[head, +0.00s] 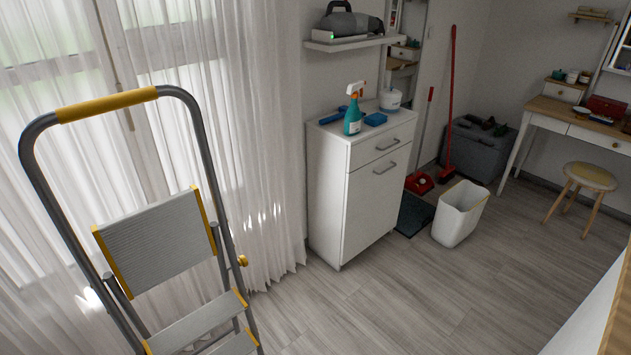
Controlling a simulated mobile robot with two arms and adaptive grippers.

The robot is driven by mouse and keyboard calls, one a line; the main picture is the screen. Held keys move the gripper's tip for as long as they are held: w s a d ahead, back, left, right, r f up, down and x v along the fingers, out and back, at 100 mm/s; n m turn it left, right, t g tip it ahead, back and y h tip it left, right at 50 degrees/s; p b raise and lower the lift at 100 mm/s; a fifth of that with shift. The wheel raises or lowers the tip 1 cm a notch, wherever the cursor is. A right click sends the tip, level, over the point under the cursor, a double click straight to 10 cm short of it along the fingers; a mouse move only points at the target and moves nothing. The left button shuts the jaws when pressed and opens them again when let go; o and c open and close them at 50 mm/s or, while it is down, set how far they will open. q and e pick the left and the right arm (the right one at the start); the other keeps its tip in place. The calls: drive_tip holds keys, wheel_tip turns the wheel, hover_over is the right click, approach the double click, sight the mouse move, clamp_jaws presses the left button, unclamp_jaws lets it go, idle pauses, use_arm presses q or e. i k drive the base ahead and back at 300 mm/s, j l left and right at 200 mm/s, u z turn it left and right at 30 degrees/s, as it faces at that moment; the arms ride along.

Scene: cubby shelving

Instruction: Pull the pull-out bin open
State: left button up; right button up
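A white cabinet (330,185) stands against the wall in the middle of the head view. It has a shallow drawer (381,147) on top with a grey handle. Below is a tall front panel (372,205) with a grey handle (385,168) near its top edge; this looks like the pull-out bin. Both fronts look shut, flush with the cabinet. A spray bottle (352,118), a blue sponge (375,119), a blue brush and a white tub (390,99) are on top. Neither of my grippers is in view.
A stepladder (160,245) stands at the left before white curtains. A white open bin (459,213) is on the floor right of the cabinet, near a broom (449,100) and dustpan (420,182). A stool (588,178) stands farther right. The floor (400,300) before the cabinet is clear.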

sight(373, 191)
drive_tip(key=i+j+z, duration=0.2)
drive_tip(key=i+z, duration=0.2)
drive_tip(key=i+j+z, duration=0.35)
drive_tip(key=i+l, duration=0.15)
drive_tip(key=i, duration=0.25)
drive_tip(key=i+l, duration=0.15)
drive_tip(key=i, duration=0.3)
drive_tip(key=i+l, duration=0.15)
drive_tip(key=i, duration=0.25)
drive_tip(key=u, duration=0.05)
